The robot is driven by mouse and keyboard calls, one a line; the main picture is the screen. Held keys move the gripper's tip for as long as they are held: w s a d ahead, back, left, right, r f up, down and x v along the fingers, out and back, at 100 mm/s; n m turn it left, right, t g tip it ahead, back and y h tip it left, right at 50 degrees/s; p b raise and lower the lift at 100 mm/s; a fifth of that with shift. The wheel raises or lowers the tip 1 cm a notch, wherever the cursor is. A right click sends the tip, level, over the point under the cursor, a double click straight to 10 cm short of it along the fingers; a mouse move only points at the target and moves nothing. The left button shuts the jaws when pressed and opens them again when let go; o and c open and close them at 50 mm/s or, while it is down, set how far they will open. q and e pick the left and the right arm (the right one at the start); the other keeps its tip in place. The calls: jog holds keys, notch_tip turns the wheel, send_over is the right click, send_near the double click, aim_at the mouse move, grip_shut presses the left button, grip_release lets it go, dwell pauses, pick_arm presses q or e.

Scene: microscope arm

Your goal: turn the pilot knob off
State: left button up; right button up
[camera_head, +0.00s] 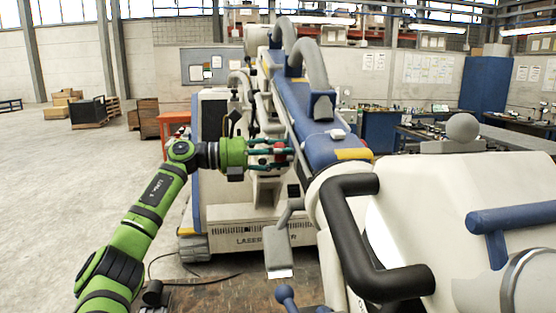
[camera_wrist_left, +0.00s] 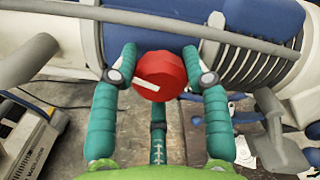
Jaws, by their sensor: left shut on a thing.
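The pilot knob (camera_wrist_left: 160,76) is a red round knob with a white pointer mark, on the blue and white microscope arm (camera_wrist_left: 262,22). In the left wrist view the mark lies nearly level, tilted slightly. My left gripper (camera_wrist_left: 161,68) has its green-teal fingers on both sides of the knob and is shut on it. In the head view my left gripper (camera_head: 282,150) reaches in from the left to the side of the arm, where a bit of the red knob (camera_head: 281,147) shows between the fingers. My right gripper is not in view.
A black bent handle (camera_head: 352,235) and a white housing (camera_head: 490,185) fill the right foreground. A grey pedal-like plate (camera_head: 279,254) hangs below my left gripper. A white machine base (camera_head: 248,228) stands behind. Open floor (camera_head: 60,190) lies at the left.

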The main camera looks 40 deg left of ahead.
pick_arm(q)
jog(key=m+b, duration=0.1)
jog(key=m, duration=0.1)
jog(key=f+m, duration=0.1)
jog(key=m, duration=0.2)
jog(key=shift+w+d+m+b, duration=0.1)
jog(key=shift+d+m+b, duration=0.05)
jog(key=shift+m+b, duration=0.2)
jog(key=m+b, duration=0.1)
jog(key=m, duration=0.4)
jog(key=shift+r, duration=0.1)
jog(key=shift+m, duration=0.25)
jog(key=o, duration=1.1)
jog(key=shift+o, duration=0.2)
jog(key=shift+w, duration=0.15)
jog(key=shift+r, duration=0.1)
jog(key=shift+a+r, duration=0.1)
jog(key=shift+a, duration=0.15)
jog(key=shift+s+a, duration=0.2)
jog(key=shift+s, duration=0.25)
jog(key=v, duration=1.1)
